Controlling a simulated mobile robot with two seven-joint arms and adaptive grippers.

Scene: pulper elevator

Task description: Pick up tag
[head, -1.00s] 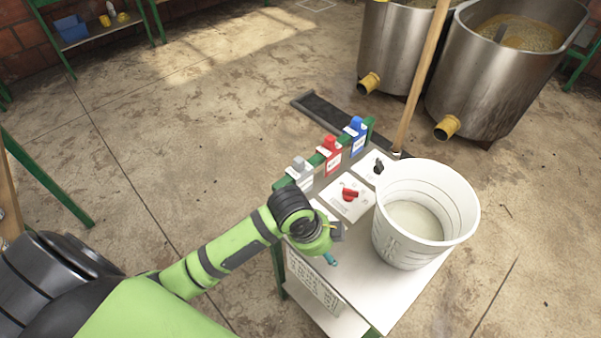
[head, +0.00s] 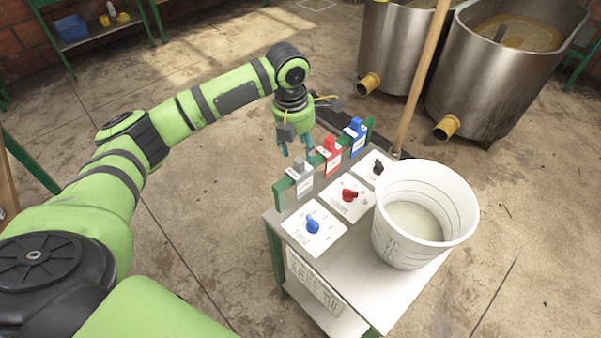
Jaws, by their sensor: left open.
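Three tags hang on a green rail (head: 279,194) along the back edge of the small table. One is grey and white (head: 302,180), one red and white (head: 331,158), one blue and white (head: 357,138). My left gripper (head: 299,150) is open and empty, pointing down. In the picture it is just above the grey tag and left of the red one. It appears apart from the tags, though its exact distance is hard to tell. My right gripper is not in view.
The table (head: 371,293) carries three switch plates with a blue knob (head: 313,226), a red knob (head: 348,195) and a black knob (head: 377,168). A white bucket (head: 453,205) stands at its right. A wooden pole (head: 421,80) rises behind. Steel tanks (head: 498,95) stand at the back right.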

